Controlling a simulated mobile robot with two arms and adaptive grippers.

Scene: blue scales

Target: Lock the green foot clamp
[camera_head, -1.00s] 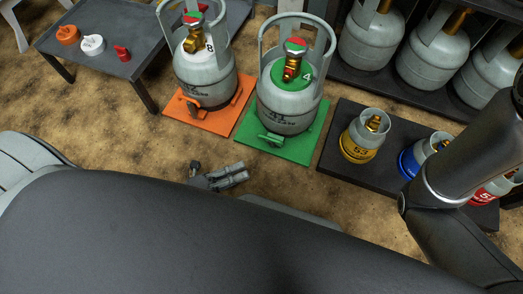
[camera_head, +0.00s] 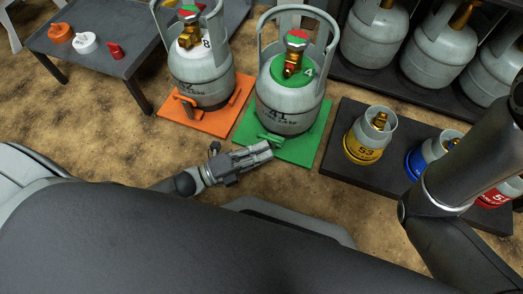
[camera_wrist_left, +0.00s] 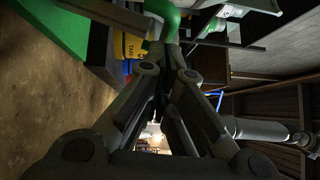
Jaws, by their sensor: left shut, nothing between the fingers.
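The green foot clamp (camera_head: 268,139) sits at the front edge of the green base plate (camera_head: 306,150), at the foot of a grey gas cylinder (camera_head: 290,97) with a green collar marked 4. My left gripper (camera_head: 268,149) is shut and empty, with its fingertips just in front of the clamp, close to it. I cannot tell whether they touch. In the left wrist view a green rounded part (camera_wrist_left: 167,18), probably the clamp, is just beyond the shut fingertips (camera_wrist_left: 163,62). My right arm shows at the right, but its gripper is out of view.
A second cylinder (camera_head: 205,75) marked 8 stands on an orange plate (camera_head: 184,119) with an orange clamp (camera_head: 186,105). Small cylinders, yellow-banded (camera_head: 362,150) and others, stand on a low dark platform (camera_head: 345,113) at right. A dark table (camera_head: 100,55) is at back left.

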